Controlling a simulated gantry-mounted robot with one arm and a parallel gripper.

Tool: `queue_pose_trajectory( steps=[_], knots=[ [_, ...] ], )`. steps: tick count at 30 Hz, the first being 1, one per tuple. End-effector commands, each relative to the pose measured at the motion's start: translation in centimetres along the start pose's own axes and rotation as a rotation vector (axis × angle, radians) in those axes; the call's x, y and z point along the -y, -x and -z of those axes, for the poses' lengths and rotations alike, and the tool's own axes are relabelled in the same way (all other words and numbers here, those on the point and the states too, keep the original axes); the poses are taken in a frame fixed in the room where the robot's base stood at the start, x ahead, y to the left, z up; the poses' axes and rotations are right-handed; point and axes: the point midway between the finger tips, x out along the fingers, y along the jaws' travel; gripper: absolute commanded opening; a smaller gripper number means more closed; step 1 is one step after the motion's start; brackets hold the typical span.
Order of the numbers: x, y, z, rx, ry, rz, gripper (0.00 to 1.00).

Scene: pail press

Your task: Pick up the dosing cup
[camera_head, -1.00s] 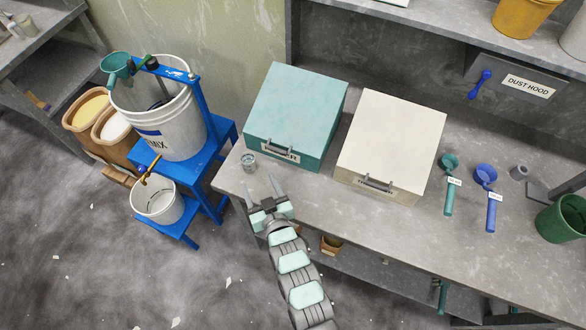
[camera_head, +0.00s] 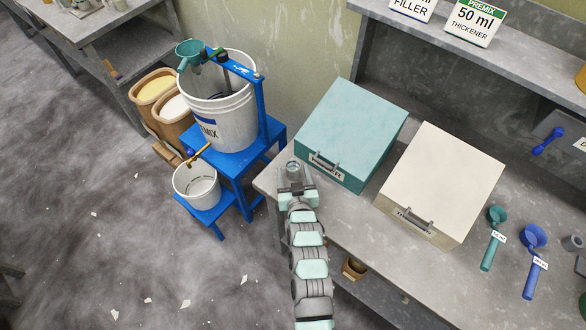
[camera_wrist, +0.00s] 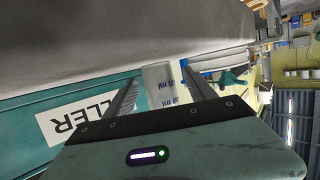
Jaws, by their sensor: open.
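The dosing cup (camera_head: 293,168) is a small clear cup standing upright near the left end of the grey bench, beside the teal box. In the wrist view the cup (camera_wrist: 159,86) shows pale, with blue ml marks, between my two fingers. My gripper (camera_head: 294,177) is low at the bench edge, with its fingers reaching to the cup. In the wrist view the gripper (camera_wrist: 160,76) is open, with a finger on each side of the cup and gaps visible. How far the fingers reach past the cup is hard to tell.
The teal box (camera_head: 350,130) stands close to the right of the cup; the cream box (camera_head: 450,175) is beyond it. A blue stand (camera_head: 250,150) with a white pail (camera_head: 228,120) is to the left. Teal (camera_head: 495,215) and blue (camera_head: 533,238) scoops lie further right.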

Motion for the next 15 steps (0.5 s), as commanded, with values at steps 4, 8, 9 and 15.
queue_pose_trajectory(
  steps=[4, 8, 9, 15],
  knots=[
    [-0.07, -1.22, 0.0, 0.001, 0.001, -0.001, 0.64],
    [-0.08, -1.22, -0.03, 0.001, 0.001, -0.001, 0.64],
    [-0.08, -1.21, -0.05, 0.001, 0.0, -0.001, 0.64],
    [-0.08, -1.19, -0.06, 0.001, 0.0, -0.001, 0.5]
  ],
)
